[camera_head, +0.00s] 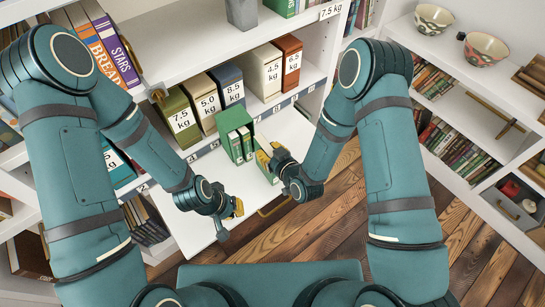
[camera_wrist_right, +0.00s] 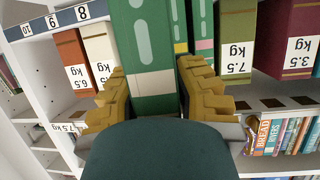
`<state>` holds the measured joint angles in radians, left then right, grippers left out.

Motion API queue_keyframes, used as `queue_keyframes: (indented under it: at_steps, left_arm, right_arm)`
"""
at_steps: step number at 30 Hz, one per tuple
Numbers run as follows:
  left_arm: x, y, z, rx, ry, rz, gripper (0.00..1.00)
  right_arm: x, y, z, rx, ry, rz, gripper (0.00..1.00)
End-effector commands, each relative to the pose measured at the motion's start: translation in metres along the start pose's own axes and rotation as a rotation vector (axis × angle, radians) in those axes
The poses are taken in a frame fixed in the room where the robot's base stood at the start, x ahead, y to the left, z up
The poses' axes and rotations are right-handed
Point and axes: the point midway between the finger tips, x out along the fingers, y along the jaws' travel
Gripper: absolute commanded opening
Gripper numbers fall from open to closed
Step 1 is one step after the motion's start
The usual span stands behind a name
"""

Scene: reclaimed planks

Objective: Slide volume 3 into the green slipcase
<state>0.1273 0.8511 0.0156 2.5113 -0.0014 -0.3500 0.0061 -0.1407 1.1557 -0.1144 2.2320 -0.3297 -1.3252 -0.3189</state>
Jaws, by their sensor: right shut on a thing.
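The green slipcase (camera_head: 235,148) stands on the pale pull-out board in front of the shelf, with green volumes (camera_head: 243,138) in it. My right gripper (camera_head: 268,154) is shut on a green book (camera_head: 265,143) just right of the slipcase. In the right wrist view, the book (camera_wrist_right: 150,50) stands between the yellow fingers of that gripper (camera_wrist_right: 152,95). Its volume number is not readable. Behind it to the right, green spines with yellow and pink labels (camera_wrist_right: 203,35) show. My left gripper (camera_head: 234,209) hangs near the board's front edge, away from the books; its opening is unclear.
Boxes marked with weights (camera_head: 183,120) line the shelf behind the slipcase, with more boxes (camera_head: 262,70) to the right. The pale board (camera_head: 190,225) is clear left of the slipcase. Bowls (camera_head: 486,49) and rows of books stand on the right shelves.

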Motion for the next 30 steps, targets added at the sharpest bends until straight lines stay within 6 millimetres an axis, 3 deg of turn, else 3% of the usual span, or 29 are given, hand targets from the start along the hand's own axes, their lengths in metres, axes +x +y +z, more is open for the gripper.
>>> queue_keyframes:
  at_steps: [8, 30]
  left_arm:
    - [0.0020, -0.0008, 0.0011, 0.001, -0.003, 0.000, 0.00]
    - [0.0060, -0.0023, 0.0015, 0.001, -0.003, 0.000, 0.00]
  right_arm:
    - [0.0083, -0.0003, -0.0043, 0.001, 0.002, -0.001, 0.00]
    - [0.0086, -0.0003, -0.0033, 0.001, 0.002, -0.001, 0.00]
